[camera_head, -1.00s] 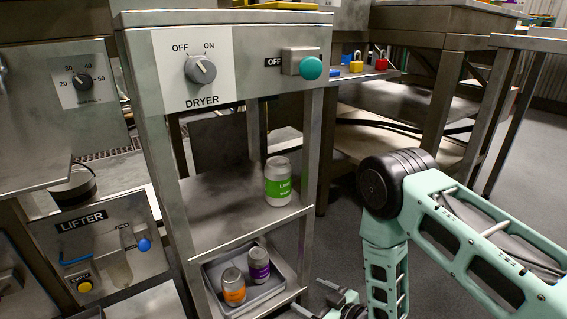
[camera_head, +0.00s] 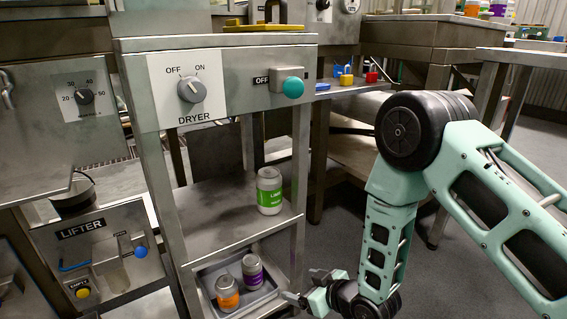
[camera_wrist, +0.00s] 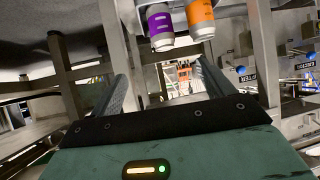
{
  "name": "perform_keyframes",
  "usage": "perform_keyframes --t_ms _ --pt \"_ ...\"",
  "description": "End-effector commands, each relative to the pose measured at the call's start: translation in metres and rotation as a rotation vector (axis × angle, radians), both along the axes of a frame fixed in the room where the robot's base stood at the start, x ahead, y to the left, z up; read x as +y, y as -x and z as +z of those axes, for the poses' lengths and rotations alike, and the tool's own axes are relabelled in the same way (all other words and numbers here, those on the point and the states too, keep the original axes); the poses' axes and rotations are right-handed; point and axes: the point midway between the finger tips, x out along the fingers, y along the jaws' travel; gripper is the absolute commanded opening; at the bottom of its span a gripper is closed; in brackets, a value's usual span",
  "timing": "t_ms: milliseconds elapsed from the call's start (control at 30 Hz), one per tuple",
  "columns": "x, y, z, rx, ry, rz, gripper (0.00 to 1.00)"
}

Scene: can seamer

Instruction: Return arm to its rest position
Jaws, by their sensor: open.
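My arm, green and black, fills the right side of the head view. My gripper (camera_head: 303,296) is low in front of the dryer stand, at the right edge of its lower tray. In the wrist view, the two fingers of my gripper (camera_wrist: 160,85) stand apart with nothing between them. A purple-labelled can (camera_head: 252,272) and an orange-labelled can (camera_head: 228,292) stand in the tray. The purple can (camera_wrist: 161,27) and orange can (camera_wrist: 200,19) also show in the wrist view, beyond the fingers and apart from them.
The dryer stand (camera_head: 225,94) has a green-labelled can (camera_head: 269,190) on its middle shelf. The grey tray (camera_head: 268,290) is on the shelf below. The lifter panel (camera_head: 100,250) is at left. Several padlocks, one yellow (camera_head: 346,80), lie on a ledge behind. Open floor shows at right.

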Motion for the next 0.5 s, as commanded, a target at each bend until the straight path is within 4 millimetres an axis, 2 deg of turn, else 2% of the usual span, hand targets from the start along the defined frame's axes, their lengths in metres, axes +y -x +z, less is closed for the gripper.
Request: perform_keyframes --t_ms 33,133,267,367,500 --pt "0.003 -0.002 0.02 0.018 0.016 -0.003 0.8" --pt "0.007 0.003 0.055 0.086 0.068 -0.013 0.8" --pt "0.007 0.021 0.103 0.194 0.148 -0.023 0.8" --pt "0.003 0.043 0.14 0.278 0.209 -0.028 0.8" --pt "-0.009 0.083 0.189 0.396 0.298 -0.033 0.8"
